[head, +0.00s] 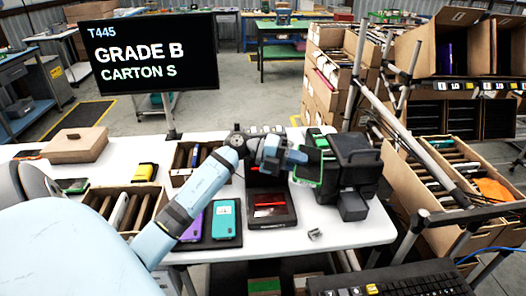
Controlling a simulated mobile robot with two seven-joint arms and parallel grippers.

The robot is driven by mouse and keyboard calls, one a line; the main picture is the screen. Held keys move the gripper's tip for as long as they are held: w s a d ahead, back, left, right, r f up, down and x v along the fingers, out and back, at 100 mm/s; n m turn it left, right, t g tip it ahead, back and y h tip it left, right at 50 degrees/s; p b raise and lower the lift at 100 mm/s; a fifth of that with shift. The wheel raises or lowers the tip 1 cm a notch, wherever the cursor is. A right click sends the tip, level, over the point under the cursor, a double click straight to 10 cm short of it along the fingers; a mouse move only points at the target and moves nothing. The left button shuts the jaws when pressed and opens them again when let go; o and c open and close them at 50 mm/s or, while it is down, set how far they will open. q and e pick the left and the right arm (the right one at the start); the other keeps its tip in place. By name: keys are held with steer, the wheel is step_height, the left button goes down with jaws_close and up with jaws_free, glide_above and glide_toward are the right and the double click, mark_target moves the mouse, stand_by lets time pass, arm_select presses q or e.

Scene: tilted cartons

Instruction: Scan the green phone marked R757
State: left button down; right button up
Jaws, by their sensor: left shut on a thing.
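My left gripper (292,158) is shut on a phone with a green edge (309,168), held upright above the table, just left of a black box-shaped device (356,165). I cannot read any marking on this phone. Below and left of it stands a black scanner-like stand (270,211) with a red-lit window. A monitor (153,53) reads "T445 GRADE B CARTON S". A teal phone (226,222) and a purple phone (192,229) lie on a dark mat in front, partly behind my arm. My right gripper is not in view.
The white table (345,233) has free room at its front right. Cartons with dividers and phones stand on the table's left (121,208) and tilted on a rack at the right (462,170). A yellow device (145,172) and a closed brown box (76,145) lie left. A keyboard (395,283) is nearest.

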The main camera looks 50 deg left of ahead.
arm_select(q)
steer(key=s+a+n+t+y, duration=0.25)
steer(key=s+a+t, duration=0.2)
steer(key=a, duration=0.35)
step_height(320, 180, down, 10)
steer(key=b, duration=0.8)
steer(key=shift+w+a+f+n+h+b, duration=0.2)
steer(key=shift+w+a+n+h+b, duration=0.15)
steer(key=shift+a+n+b, duration=0.1)
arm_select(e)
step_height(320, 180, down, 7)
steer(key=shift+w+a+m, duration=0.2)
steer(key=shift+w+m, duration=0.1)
arm_select(q)
steer(key=shift+t, duration=0.25)
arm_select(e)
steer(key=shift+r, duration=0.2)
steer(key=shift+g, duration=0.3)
arm_select(q)
step_height(320, 180, up, 5)
steer(key=p, duration=0.5)
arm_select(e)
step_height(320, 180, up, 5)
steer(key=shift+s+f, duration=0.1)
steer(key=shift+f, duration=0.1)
